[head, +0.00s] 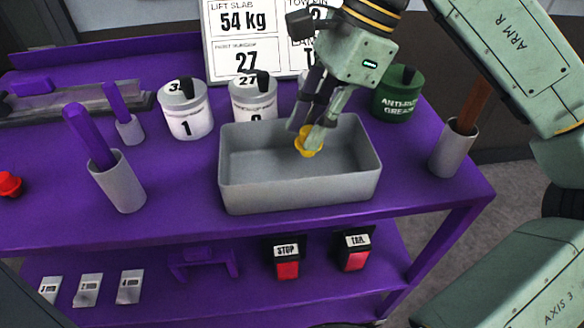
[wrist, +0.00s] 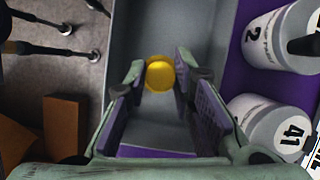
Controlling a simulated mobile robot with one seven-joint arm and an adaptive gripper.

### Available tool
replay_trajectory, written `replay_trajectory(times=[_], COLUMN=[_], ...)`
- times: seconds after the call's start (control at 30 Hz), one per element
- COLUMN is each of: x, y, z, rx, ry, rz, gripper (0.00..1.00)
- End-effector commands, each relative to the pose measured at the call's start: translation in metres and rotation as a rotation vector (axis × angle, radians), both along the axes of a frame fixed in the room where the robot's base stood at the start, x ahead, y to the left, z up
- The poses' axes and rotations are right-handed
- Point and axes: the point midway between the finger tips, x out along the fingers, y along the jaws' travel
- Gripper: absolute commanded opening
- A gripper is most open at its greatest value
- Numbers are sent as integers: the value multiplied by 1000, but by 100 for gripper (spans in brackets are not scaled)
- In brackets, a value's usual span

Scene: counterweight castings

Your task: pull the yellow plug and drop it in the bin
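The yellow plug (head: 308,143) is between the tips of my gripper (head: 312,128), over the inside of the grey bin (head: 300,193). In the wrist view the plug (wrist: 160,75) shows as a round yellow disc filling the gap between the two finger pads of my gripper (wrist: 162,72). My gripper is shut on it and points down into the bin. The bin is a rectangular open tray on the purple cart top. Its visible floor is bare. The exact height of the plug above the floor is hard to tell.
White numbered canisters (head: 186,110) and a green grease tin (head: 397,94) stand behind the bin. Grey cups with a purple bar (head: 90,137) and a brown handle (head: 474,103) flank it. A red plug (head: 10,185) lies far left.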

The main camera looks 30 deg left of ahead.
Motion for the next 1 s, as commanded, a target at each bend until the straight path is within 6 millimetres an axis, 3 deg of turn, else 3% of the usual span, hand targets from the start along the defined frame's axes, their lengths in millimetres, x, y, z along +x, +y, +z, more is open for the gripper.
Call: replay_trajectory(times=[0.3,0.67,0.87,1.0], x=[0,1,8,17], y=[0,-1,-8,-17], z=[0,3,29,59], rx=[0,0,1,1], ry=[0,0,-1,-1], rz=[0,0,-2,-3], gripper=[45,45,45,45])
